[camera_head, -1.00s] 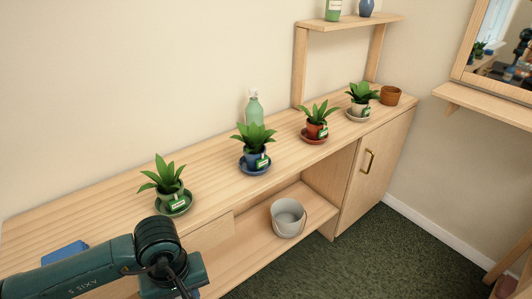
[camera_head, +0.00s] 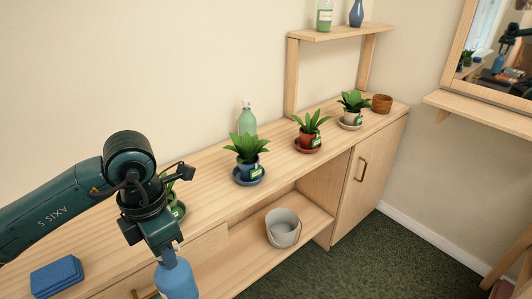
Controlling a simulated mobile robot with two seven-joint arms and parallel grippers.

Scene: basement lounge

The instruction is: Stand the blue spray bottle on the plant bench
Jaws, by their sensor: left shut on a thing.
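My left gripper (camera_head: 167,251) points down at the lower left, shut on the top of the blue spray bottle (camera_head: 178,281). The bottle hangs roughly upright in front of the plant bench (camera_head: 212,197), and the bottom of the frame cuts off its lower part. On the bench several potted plants on saucers stand in a row. A green spray bottle (camera_head: 247,120) stands behind the plant in the blue pot (camera_head: 248,168). My left arm and gripper hide most of the leftmost plant. My right gripper is not in view.
A folded blue cloth or sponge (camera_head: 57,277) lies on the bench's left end. A terracotta pot (camera_head: 382,104) stands at the far right end. A grey bucket (camera_head: 283,228) sits on the lower shelf. A raised shelf (camera_head: 335,33) holds a green bottle and a blue vase.

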